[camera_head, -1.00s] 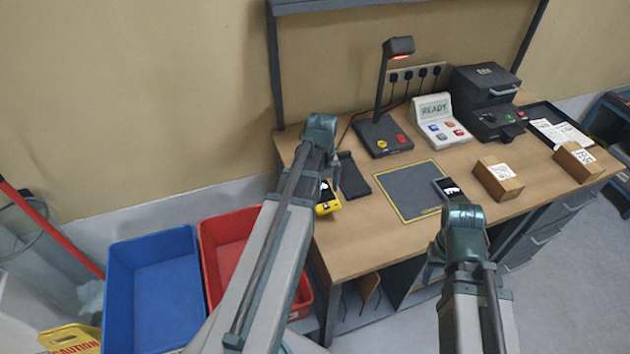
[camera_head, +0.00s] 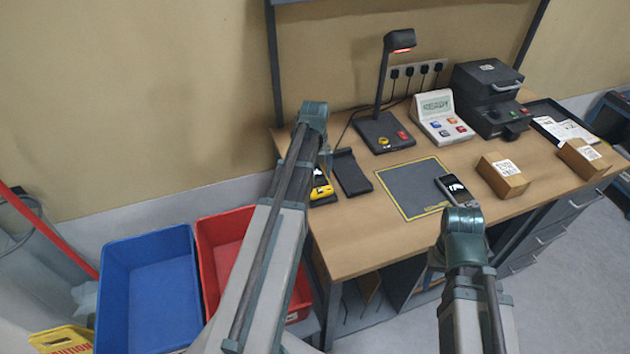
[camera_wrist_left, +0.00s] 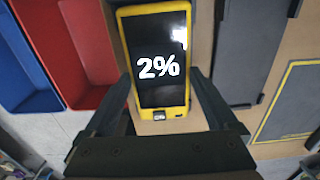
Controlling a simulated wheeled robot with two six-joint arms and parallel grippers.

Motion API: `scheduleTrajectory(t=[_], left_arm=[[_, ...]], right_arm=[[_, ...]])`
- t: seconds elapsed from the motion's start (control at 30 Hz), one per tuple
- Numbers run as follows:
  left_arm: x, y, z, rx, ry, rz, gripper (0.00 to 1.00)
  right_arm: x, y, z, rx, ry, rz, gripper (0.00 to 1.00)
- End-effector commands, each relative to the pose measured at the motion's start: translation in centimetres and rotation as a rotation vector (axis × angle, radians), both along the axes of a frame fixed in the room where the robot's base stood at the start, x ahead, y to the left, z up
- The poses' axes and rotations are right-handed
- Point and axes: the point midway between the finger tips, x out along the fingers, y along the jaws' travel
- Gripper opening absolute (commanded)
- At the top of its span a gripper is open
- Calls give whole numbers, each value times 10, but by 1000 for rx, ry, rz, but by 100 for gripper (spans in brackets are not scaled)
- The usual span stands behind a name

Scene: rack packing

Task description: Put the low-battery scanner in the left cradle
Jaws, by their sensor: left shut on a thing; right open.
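My left gripper (camera_head: 318,172) is shut on a yellow scanner (camera_head: 321,192) whose screen reads 2% in the left wrist view (camera_wrist_left: 161,62). It is over the left end of the bench. A dark edge (camera_head: 325,202) shows just under the scanner, probably the left cradle, mostly hidden by the scanner and my arm. I cannot tell whether the scanner touches it. An empty dark cradle (camera_head: 352,173) lies just to the right; it also shows in the wrist view (camera_wrist_left: 248,50). My right gripper (camera_head: 438,250) is open near the bench's front edge, its fingers mostly hidden.
Another scanner (camera_head: 456,190), grey with a lit screen, lies on the yellow-edged mat (camera_head: 405,185). Behind are a lamp stand (camera_head: 383,133), a button console (camera_head: 440,117) and a dark machine (camera_head: 490,95). Boxes (camera_head: 502,176) stand right. Red (camera_head: 222,225) and blue (camera_head: 150,265) bins stand left.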

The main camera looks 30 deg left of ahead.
Motion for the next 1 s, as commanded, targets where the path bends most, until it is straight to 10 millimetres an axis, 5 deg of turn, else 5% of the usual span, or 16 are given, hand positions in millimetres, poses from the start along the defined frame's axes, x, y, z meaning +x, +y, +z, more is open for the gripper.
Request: scheduleTrajectory(t=[0.43,0.47,0.5,1.0], left_arm=[[0,0,-9,0,0,0,18],[0,0,-8,0,0,0,96],[0,0,-7,0,0,0,100],[0,0,5,0,0,0,100]], right_arm=[[0,0,-9,0,0,0,50],[0,0,-8,0,0,0,50],[0,0,-7,0,0,0,50],[0,0,5,0,0,0,50]])
